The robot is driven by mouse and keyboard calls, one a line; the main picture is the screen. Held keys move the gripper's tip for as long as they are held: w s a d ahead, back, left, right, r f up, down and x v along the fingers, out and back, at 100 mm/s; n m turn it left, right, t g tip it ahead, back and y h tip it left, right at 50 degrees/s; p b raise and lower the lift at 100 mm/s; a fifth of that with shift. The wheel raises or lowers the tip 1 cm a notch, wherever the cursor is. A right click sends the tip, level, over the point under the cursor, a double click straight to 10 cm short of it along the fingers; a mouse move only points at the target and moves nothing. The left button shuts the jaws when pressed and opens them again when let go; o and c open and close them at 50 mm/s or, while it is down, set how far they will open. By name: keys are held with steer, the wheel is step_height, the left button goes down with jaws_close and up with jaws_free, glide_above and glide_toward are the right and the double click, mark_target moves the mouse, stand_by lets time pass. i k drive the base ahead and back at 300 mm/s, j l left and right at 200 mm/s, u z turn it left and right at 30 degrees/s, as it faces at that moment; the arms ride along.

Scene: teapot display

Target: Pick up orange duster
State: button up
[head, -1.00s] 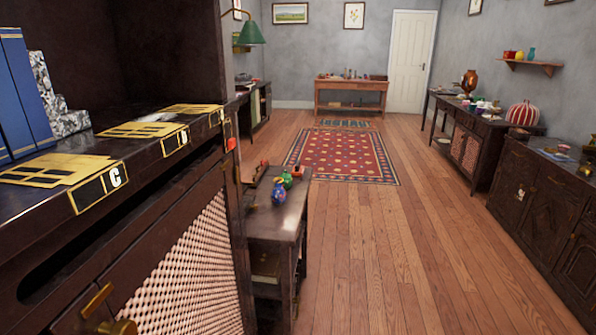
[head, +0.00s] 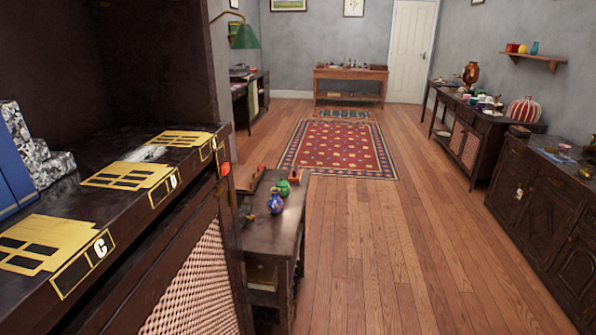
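I cannot make out an orange duster for certain. A small orange-red thing (head: 225,169) shows at the right front edge of the dark cabinet (head: 190,225); it is too small to tell what it is. Another small orange-red thing (head: 261,168) shows at the back left of the low dark side table (head: 290,225), partly hidden behind the cabinet. My gripper is not in view.
On the cabinet top lie yellow cut-out sheets (head: 45,235), a grey-white thing (head: 150,153) and blue books (head: 12,180). Blue (head: 275,202) and green (head: 282,187) vases stand on the side table. Wooden floor (head: 400,250) is clear, with a red rug (head: 338,135) beyond.

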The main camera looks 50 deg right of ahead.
mark_target(296, 174)
steer(key=i+l, duration=0.2)
steer(key=l, duration=0.25)
steer(key=i+l, duration=0.15)
steer(key=l, duration=0.25)
steer(key=i+l, duration=0.2)
steer(key=l, duration=0.25)
steer(key=i+l+z, duration=0.1)
steer(key=l, duration=0.3)
steer(key=i+l, duration=0.25)
steer(key=l, duration=0.2)
steer(key=i+l, duration=0.2)
steer(key=l, duration=0.2)
steer(key=i+l, duration=0.2)
steer(key=l, duration=0.2)
steer(key=i+l+z, duration=0.1)
steer(key=l, duration=0.3)
steer(key=i, duration=0.1)
